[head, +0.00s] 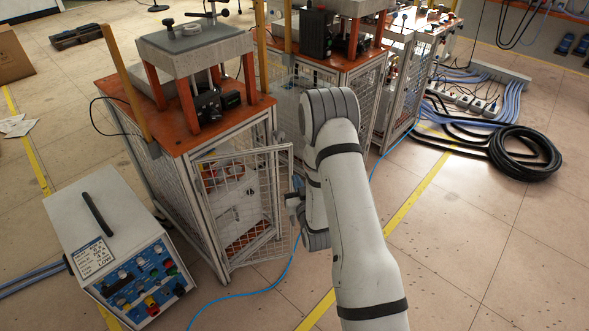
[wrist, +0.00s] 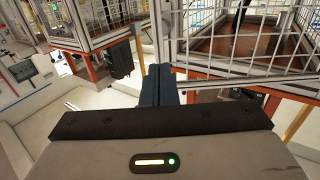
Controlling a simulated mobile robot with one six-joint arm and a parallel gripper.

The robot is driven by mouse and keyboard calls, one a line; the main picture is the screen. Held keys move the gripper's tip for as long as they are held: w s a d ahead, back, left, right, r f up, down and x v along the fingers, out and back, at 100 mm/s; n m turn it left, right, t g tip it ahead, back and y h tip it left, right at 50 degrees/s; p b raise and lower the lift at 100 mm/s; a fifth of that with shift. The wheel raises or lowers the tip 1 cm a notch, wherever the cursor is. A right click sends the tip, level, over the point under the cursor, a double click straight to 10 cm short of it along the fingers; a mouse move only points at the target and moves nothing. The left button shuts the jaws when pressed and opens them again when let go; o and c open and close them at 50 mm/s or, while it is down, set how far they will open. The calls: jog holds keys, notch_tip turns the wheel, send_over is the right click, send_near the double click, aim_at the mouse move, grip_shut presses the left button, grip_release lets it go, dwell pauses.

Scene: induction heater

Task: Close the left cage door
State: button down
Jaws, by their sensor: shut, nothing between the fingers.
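The left cage (head: 167,185) stands under an orange top in the head view. Its mesh door (head: 272,185) is ajar, hinged on the left, with its free right edge swung out from the frame. My gripper (head: 294,200) is beside that free edge, on its right. In the wrist view the shut, empty fingers (wrist: 157,84) point at a pale frame with mesh (wrist: 245,45), which looks like the door. Whether the fingertips touch it I cannot tell. My arm hides part of the floor and the neighbouring cage.
A white control box (head: 118,245) stands left of the cage. A second orange-topped cage (head: 345,68) is behind my arm. A blue cable (head: 240,294) runs on the floor before the door.

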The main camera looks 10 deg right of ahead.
aim_at(290, 164)
jog(key=w, duration=0.5)
jog(key=shift+w+a, duration=0.15)
jog(key=shift+w, duration=0.25)
